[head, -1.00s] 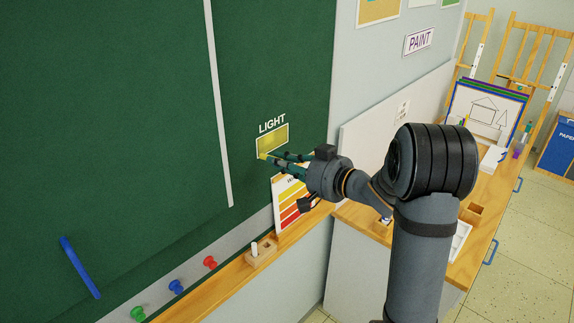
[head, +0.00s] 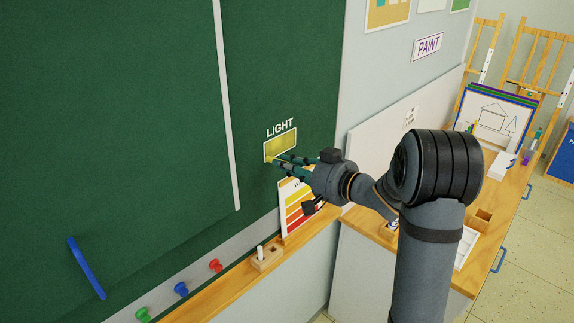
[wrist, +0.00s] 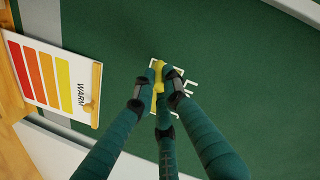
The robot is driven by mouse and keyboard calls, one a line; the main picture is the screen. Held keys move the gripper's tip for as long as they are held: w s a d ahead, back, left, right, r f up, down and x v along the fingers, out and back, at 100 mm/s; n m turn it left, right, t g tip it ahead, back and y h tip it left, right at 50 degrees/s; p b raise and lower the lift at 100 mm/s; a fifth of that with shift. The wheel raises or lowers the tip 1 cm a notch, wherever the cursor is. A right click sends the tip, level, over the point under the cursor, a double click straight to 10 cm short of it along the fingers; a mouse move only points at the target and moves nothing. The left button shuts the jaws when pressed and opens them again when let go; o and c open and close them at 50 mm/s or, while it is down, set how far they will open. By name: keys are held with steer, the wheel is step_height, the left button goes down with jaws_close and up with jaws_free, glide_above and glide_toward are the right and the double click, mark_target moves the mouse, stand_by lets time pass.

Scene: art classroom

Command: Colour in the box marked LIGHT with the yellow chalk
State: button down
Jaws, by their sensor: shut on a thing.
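The box marked LIGHT (head: 282,144) is a white outline on the green chalkboard, with its label above it. Much of its inside shows yellow, though the fill looks uneven and its lower part is partly behind my fingers. My gripper (head: 272,160) is at the box's lower left corner, with its teal fingers reaching to the board. In the wrist view the fingers are shut on the yellow chalk (wrist: 158,74), whose end lies over the box. I cannot tell if the chalk touches the board.
A WARM colour card (head: 297,206) stands on the wooden ledge just below the box. A wooden holder (head: 267,259) with a white chalk sits on the ledge. Red, blue and green knobs and a blue bar are at lower left. A workbench is at right.

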steer(key=shift+w+a, duration=0.3)
steer(key=shift+a, duration=0.05)
steer(key=shift+d, duration=0.1)
stand_by(0.3)
steer(key=shift+w+d, duration=0.6)
steer(key=shift+w+d+p, duration=0.45)
steer(key=shift+w+p, duration=0.1)
steer(key=shift+w, duration=0.1)
steer(key=shift+r, duration=0.1)
steer(key=shift+w+d+p, duration=0.3)
steer(key=shift+w+d, duration=0.25)
steer(key=shift+w, duration=0.05)
